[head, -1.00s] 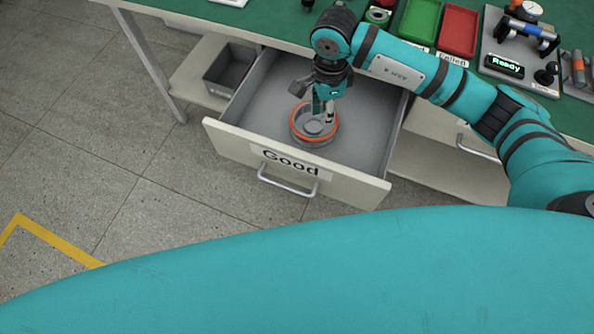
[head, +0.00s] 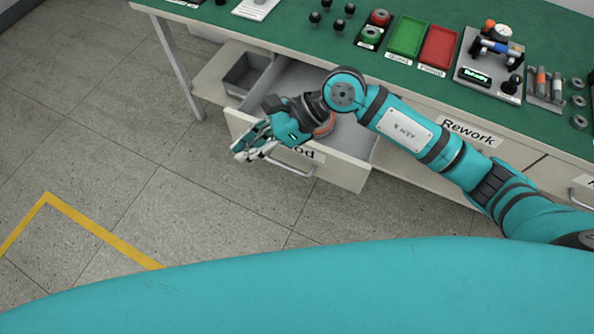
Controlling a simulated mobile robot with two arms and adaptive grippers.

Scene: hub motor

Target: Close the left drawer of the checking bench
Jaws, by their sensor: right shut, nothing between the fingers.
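The left drawer (head: 346,176), labelled "Good", stands open from the checking bench (head: 300,60). Its bar handle (head: 303,169) shows partly. A round grey part with an orange rim (head: 326,127) lies inside, mostly hidden by my right wrist. My right gripper (head: 242,154) is shut and empty. It points left and toward me, over and just in front of the left part of the drawer front, covering the start of the label. I cannot tell whether it touches the front. My left gripper is not in view.
A grey bin (head: 243,76) sits on the shelf left of the drawer. The bench top holds a green tray (head: 407,36), a red tray (head: 440,46) and a test fixture (head: 490,65). A drawer labelled "Rework" (head: 468,131) is to the right. The floor before the drawer is clear.

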